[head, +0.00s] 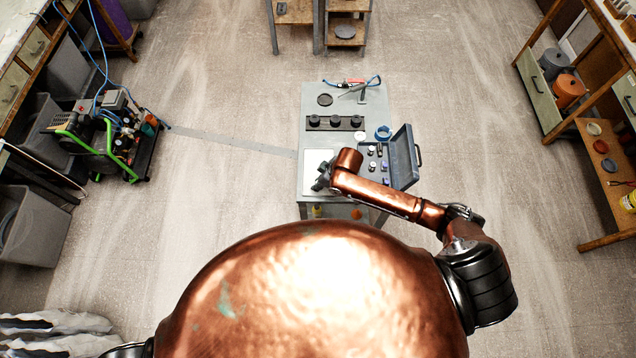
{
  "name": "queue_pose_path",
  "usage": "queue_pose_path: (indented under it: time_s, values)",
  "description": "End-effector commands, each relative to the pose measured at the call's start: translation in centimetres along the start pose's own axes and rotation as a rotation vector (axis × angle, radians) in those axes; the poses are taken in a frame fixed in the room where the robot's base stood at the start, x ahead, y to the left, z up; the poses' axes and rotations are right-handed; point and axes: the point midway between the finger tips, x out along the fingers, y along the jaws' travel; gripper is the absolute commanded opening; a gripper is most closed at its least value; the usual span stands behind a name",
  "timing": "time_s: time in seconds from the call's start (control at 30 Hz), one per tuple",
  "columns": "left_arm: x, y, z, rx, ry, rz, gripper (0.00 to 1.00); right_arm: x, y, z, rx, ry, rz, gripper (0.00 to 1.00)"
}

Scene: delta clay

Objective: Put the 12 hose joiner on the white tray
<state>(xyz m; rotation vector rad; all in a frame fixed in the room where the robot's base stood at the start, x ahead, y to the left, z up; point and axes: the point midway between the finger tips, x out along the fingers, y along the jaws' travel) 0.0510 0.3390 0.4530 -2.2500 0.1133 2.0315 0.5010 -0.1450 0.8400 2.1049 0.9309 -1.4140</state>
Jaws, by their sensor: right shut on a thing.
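The white tray (316,158) lies flat on the left side of the grey workbench. My right gripper (321,182) is over the tray's lower right part, with my copper forearm reaching in from the right. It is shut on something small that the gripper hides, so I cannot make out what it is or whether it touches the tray. An open dark case (373,178) stands right of the tray, with several small fittings in it. I cannot read a 12 on any of them. My left gripper is out of view.
The case's raised lid (404,158) stands at the bench's right edge. Behind the tray are a dark strip with black knobs (336,123), a blue ring (383,132) and a dark disc (325,99). A green-framed compressor (105,135) stands far left. The floor around the bench is clear.

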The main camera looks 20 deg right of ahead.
Motion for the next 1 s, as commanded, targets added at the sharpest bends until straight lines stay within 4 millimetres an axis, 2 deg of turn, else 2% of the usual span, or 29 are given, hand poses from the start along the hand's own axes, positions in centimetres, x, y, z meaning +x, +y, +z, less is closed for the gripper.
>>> queue_pose_path:
  time_s: [0.27, 0.63, 0.77, 1.0]
  values:
    - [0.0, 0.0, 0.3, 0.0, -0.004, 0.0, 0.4, 0.0, 0.0, 0.1, 0.0, -0.001, 0.0, 0.35]
    - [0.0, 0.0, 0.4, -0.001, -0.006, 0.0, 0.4, -0.6, 0.0, 0.0, 0.0, -0.001, 0.0, 0.35]
    - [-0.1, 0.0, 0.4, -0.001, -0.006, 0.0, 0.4, -2.6, 0.0, -0.1, -0.001, 0.001, 0.001, 0.35]
    - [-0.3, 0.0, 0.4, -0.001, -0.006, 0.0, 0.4, -7.7, 0.1, -0.1, -0.001, 0.001, 0.002, 0.35]
